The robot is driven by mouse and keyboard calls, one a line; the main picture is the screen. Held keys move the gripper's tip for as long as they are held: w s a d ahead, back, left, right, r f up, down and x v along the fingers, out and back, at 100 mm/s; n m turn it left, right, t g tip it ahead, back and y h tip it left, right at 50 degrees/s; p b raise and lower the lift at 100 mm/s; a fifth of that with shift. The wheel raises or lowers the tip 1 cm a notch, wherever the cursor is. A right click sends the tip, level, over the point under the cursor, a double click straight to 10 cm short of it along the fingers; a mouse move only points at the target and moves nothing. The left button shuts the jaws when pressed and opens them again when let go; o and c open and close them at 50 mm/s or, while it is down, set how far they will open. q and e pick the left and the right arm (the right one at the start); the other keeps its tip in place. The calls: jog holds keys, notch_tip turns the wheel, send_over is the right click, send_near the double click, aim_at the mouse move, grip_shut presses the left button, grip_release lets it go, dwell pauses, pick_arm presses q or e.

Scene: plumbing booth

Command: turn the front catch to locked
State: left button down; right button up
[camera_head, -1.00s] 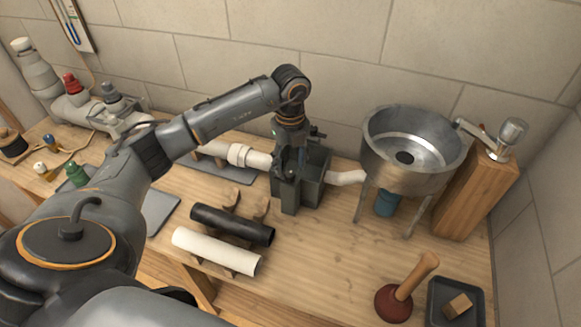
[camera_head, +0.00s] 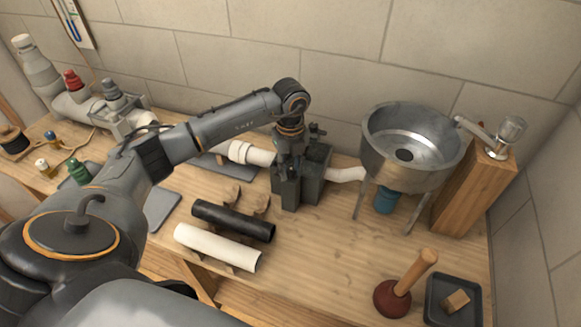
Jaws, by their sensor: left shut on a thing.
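A dark grey-green box-like fitting (camera_head: 316,176) stands on the bench in the middle, between the white pipe on its left and the pipe to the basin on its right. My left gripper (camera_head: 289,172) points down at the front of this fitting. Its fingers are shut on a small part there, which I take to be the front catch. The fingers and wrist hide the catch, so its angle cannot be seen. My right gripper is not in view.
A metal basin (camera_head: 382,171) on legs stands right of the fitting, beside a wooden block (camera_head: 473,196) with a tap. A black pipe (camera_head: 233,220) and a white pipe (camera_head: 217,247) lie in front on cradles. A plunger (camera_head: 393,298) and a dark tray (camera_head: 436,311) are front right.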

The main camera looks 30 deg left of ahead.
pick_arm(q)
jog(key=m+b, duration=0.2)
jog(key=m, duration=0.1)
jog(key=shift+f, duration=0.1)
jog(key=m+b, duration=0.3)
jog(key=m, duration=0.2)
jog(key=shift+m, duration=0.3)
jog(key=m+b, duration=0.2)
jog(key=m, duration=0.2)
jog(key=shift+m+b, duration=1.2)
jog(key=shift+m, duration=1.4)
jog(key=c, duration=1)
grip_release()
jog(key=shift+c, duration=0.2)
